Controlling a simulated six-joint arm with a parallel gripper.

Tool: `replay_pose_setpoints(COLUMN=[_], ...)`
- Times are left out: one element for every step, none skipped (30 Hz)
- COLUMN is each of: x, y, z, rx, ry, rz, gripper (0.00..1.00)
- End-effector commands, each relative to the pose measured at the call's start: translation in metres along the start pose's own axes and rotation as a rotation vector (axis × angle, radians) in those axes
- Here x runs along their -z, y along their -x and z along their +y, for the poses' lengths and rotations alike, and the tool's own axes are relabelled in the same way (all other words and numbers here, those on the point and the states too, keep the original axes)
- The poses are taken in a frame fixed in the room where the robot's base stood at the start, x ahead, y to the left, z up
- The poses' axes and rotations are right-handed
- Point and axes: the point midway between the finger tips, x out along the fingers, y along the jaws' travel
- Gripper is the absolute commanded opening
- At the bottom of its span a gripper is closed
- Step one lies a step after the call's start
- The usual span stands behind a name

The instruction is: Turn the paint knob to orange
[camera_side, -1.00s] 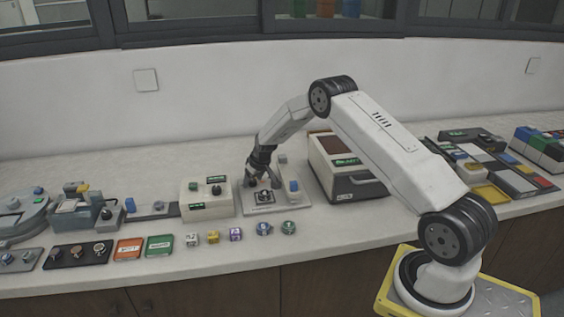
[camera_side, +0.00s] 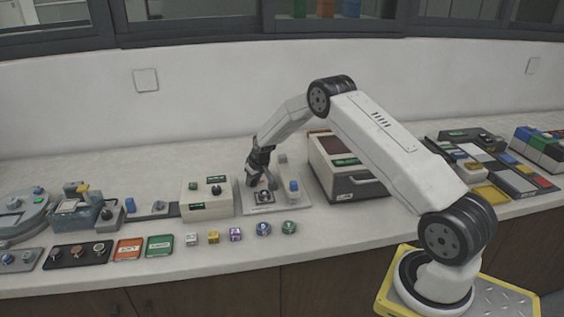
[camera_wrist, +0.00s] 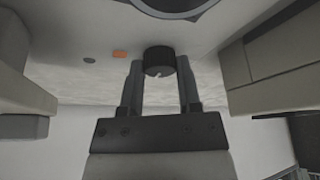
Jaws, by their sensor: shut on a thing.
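In the wrist view, a round black knob (camera_wrist: 159,62) with a small pale notch sits between the two fingers of my gripper (camera_wrist: 160,82), which is shut on it. An orange mark (camera_wrist: 119,54) and a dark grey mark (camera_wrist: 89,60) lie on the pale surface to the left of the knob. In the side view, my gripper (camera_side: 258,184) is low over the back left of a light grey plate (camera_side: 283,207). The knob cannot be made out there.
A cream box (camera_side: 206,207) with a black knob stands close left of the plate. A blue-topped post (camera_side: 293,187) stands at the plate's right. A white and black machine (camera_side: 345,170) is to the right. Several small cubes lie in front.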

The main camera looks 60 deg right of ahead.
Motion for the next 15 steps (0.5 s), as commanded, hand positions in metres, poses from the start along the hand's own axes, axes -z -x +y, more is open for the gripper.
replay_pose_setpoints(x=[-0.0005, -0.0006, -0.0006, -0.0007, -0.0007, -0.0008, -0.0008, -0.0008, -0.0008, -0.0008, -0.0007, -0.0007, -0.0007, -0.0007, -0.0007], y=[0.0, 0.0, -0.0001, -0.0001, -0.0001, -0.0001, -0.0001, -0.0001, -0.0001, -0.0002, -0.0002, -0.0002, -0.0002, -0.0002, -0.0002], z=[-0.001, -0.0011, -0.0011, -0.0011, -0.0012, -0.0013, -0.0013, -0.0015, -0.0017, -0.0018, -0.002, -0.0022, -0.0024, -0.0024, -0.0025], rx=[-0.006, -0.011, -0.018, -0.023, -0.029, -0.036, -0.042, -0.048, -0.056, -0.062, -0.068, -0.076, -0.082, -0.088, -0.096], ry=[-0.014, -0.025, -0.042, -0.054, -0.068, -0.086, -0.099, -0.114, -0.133, -0.147, -0.161, -0.179, -0.194, -0.208, -0.227], rz=[-0.002, -0.003, -0.003, -0.003, -0.003, -0.003, -0.004, -0.004, -0.004, -0.004, -0.004, -0.004, -0.004, -0.004, -0.004], gripper=[0.0, 0.0, 0.0, 0.0, 0.0, 0.0, 0.0, 0.0, 0.0, 0.0, 0.0, 0.0, 0.0, 0.0, 0.0])
